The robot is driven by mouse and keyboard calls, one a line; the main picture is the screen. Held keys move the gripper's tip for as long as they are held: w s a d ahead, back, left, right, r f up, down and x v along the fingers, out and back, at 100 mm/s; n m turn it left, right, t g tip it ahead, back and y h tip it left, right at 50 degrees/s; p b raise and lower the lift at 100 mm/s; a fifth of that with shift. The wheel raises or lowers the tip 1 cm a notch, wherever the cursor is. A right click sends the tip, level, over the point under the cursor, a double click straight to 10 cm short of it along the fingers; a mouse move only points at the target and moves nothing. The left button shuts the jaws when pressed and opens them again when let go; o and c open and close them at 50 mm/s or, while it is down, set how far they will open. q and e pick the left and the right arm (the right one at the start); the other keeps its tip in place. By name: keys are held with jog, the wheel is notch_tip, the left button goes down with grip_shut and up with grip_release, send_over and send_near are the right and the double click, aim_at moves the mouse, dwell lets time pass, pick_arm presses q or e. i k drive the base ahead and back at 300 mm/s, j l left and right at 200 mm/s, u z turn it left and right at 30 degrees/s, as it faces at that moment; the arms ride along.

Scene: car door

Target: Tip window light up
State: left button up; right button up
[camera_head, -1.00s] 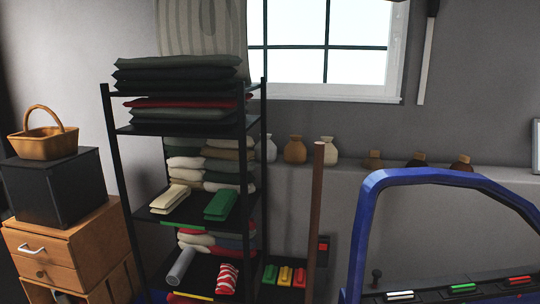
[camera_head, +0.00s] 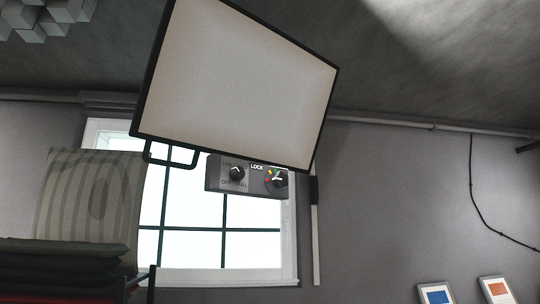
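The window light is a large flat panel (camera_head: 235,85) with a pale, off-white face and a dark frame. It hangs high in front of the window and sits rotated in the picture, its lower edge sloping down to the right. A dark bar handle (camera_head: 170,160) sticks out below its lower left corner. A grey control box (camera_head: 216,184) shows below the panel. It has two dark knobs and small coloured marks, and the word LOCK is printed between the knobs. Neither of my grippers shows in this view.
The window (camera_head: 190,240) is behind the panel. A striped cushion (camera_head: 90,205) and dark folded cushions (camera_head: 60,255) lie at lower left. A pipe (camera_head: 420,124) runs along the wall top. Two small framed pictures, one blue (camera_head: 437,296) and one orange (camera_head: 497,290), are at lower right.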

aim_at(219, 79)
jog(key=i+j+z, duration=0.4)
jog(key=j, duration=0.15)
jog(key=j+z, duration=0.2)
jog(key=j, duration=0.15)
jog(key=i+j+z, duration=0.15)
jog(key=j, duration=0.15)
jog(key=j+z, duration=0.3)
jog(key=j, duration=0.55)
jog(key=j+z, duration=0.25)
jog(key=j, duration=0.6)
jog(key=i, duration=0.05)
